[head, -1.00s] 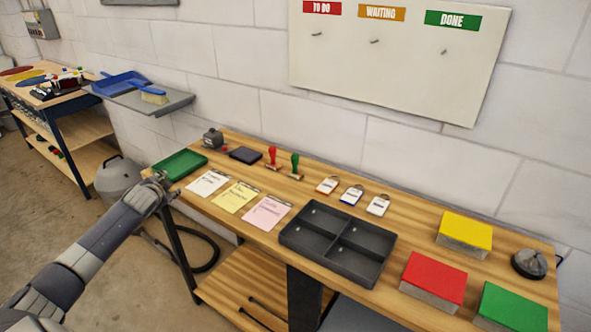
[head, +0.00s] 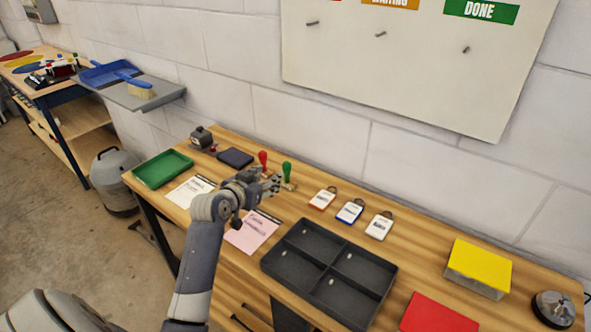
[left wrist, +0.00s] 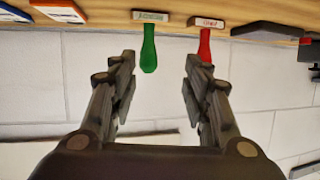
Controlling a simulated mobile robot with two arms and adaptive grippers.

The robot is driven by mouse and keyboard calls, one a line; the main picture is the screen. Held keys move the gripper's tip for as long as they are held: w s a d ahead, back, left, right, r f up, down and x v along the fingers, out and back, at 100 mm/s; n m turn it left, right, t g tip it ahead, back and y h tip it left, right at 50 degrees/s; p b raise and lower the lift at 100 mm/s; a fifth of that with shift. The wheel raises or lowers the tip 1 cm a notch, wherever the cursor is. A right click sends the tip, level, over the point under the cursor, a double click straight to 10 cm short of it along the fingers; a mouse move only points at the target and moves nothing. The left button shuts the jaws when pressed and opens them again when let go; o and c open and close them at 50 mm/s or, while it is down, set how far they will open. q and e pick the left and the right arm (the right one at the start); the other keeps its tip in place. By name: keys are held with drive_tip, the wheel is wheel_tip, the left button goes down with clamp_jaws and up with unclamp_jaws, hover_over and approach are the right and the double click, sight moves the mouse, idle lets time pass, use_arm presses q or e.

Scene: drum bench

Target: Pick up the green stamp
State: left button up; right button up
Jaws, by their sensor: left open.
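The green stamp (head: 287,171) stands upright towards the back of the bench, handle up. My left gripper (head: 272,185) is open and empty, just in front of the stamp and slightly left of it. In the left wrist view, which is upside down, the green stamp (left wrist: 148,50) shows between the lines of the two open fingers (left wrist: 160,68), nearer the left one; I cannot tell whether they reach around it. The red stamp (head: 263,159) stands beside it, and its handle (left wrist: 205,44) is near the right finger. My right gripper is out of view.
A dark ink pad (head: 235,157) and a green tray (head: 162,169) lie to the left. Three tags (head: 349,211) lie to the right. A pink sheet (head: 252,233) and a dark divided tray (head: 290,268) are in front. The wall rises behind the bench.

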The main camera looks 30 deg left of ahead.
sight(285, 170)
use_arm(q)
drive_tip(key=w, duration=0.4)
drive_tip(key=shift+w+d+f+p, duration=0.2)
drive_tip(key=shift+d+f+p, duration=0.05)
drive_tip(key=shift+f+p, duration=0.1)
drive_tip(key=shift+w, duration=0.25)
drive_tip(key=shift+w+f, duration=0.1)
drive_tip(key=shift+w+f+p, duration=0.1)
drive_tip(key=shift+w+p, duration=0.2)
drive_tip(key=shift+w, duration=0.2)
drive_tip(key=x, duration=0.3)
drive_tip(key=shift+d+p, duration=0.25)
drive_tip(key=shift+p, duration=0.1)
drive_tip(key=shift+w+f, duration=0.2)
drive_tip(key=shift+w, duration=0.1)
drive_tip(key=shift+w+a, duration=0.1)
drive_tip(key=shift+w, duration=0.05)
clamp_jaws()
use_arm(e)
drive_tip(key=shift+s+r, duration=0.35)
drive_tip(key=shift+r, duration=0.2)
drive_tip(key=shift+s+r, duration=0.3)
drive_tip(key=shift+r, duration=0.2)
